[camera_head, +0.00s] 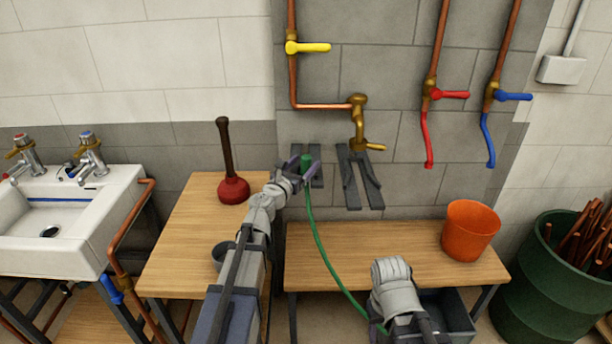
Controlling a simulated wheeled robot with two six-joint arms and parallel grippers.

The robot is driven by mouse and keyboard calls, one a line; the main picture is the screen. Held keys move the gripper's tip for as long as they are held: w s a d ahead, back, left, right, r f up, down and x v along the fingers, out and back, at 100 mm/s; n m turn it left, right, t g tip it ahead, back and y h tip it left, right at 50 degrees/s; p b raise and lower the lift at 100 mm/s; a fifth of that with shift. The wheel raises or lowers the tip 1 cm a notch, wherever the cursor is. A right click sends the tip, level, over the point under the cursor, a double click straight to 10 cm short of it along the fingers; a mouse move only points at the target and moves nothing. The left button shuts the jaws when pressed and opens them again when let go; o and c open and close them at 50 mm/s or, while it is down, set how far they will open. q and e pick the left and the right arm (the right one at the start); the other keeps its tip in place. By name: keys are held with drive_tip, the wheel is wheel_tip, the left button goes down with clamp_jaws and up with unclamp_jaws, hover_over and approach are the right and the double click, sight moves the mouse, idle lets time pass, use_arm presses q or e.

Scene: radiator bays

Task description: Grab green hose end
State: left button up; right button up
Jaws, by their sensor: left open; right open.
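The green hose end (306,161) stands upright by dark slats on the grey tile wall. The thin green hose (318,236) hangs from it, curving down and right over the bench edge. My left gripper (304,167) is open, with its fingers on either side of the hose end. I cannot tell whether they touch it. My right arm (394,288) is low at the front of the right bench, and its gripper fingers do not show. The hose's lower end disappears beside that arm.
A red plunger (233,189) stands on the left wooden bench (186,235). An orange bucket (470,231) stands on the right bench (345,245). A brass tap (358,118) and another dark slatted bracket (361,180) are right of the hose end. A green barrel (543,290) stands at right.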

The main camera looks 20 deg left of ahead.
sight(310, 158)
use_arm(q)
drive_tip(key=w, duration=0.2)
drive_tip(key=w+d, duration=0.1)
drive_tip(key=w, duration=0.1)
drive_tip(key=shift+w, duration=0.15)
clamp_jaws()
idle(0.4)
